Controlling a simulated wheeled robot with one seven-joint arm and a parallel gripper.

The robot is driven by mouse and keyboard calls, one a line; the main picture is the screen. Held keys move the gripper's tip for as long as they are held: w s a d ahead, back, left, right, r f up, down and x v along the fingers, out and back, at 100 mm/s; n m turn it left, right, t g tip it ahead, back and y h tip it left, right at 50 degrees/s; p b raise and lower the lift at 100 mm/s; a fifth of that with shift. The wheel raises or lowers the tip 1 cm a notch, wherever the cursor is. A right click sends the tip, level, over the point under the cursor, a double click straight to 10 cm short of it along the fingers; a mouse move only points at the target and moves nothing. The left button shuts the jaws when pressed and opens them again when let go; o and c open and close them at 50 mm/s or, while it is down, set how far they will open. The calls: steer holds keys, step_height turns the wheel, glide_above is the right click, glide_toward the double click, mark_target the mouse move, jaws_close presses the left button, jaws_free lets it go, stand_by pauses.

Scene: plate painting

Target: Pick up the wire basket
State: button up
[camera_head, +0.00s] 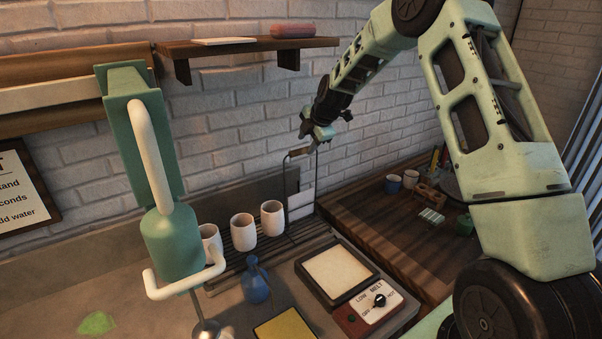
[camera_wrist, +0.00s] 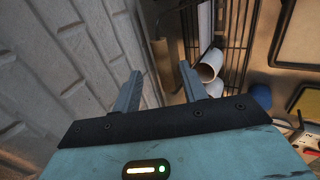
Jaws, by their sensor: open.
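The wire basket (camera_head: 238,262) stands on the counter against the brick wall and holds white cups. Its tall wire handle rises at the right end, with a brown grip (camera_head: 300,152) on top. My gripper (camera_head: 310,138) is just above this grip, open and empty. In the wrist view, my gripper's two fingers (camera_wrist: 161,75) are spread apart. The brown grip (camera_wrist: 161,52) shows beyond and between their tips, apart from them as far as I can tell. The basket's dark wires (camera_wrist: 228,35) and white cups lie below and to the right there.
A green press with a pale handle (camera_head: 140,160) stands at the left front. A blue bottle (camera_head: 256,281) and a melt plate (camera_head: 338,271) are close in front of the basket. A wall shelf (camera_head: 245,45) hangs above left. A wooden table (camera_head: 365,215) lies to the right.

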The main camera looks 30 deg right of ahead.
mark_target(304, 149)
steer(key=shift+p+x, duration=1.85)
steer(key=shift+x, duration=0.8)
steer(key=shift+s+a+f, duration=0.1)
steer(key=shift+s, duration=0.1)
jaws_close()
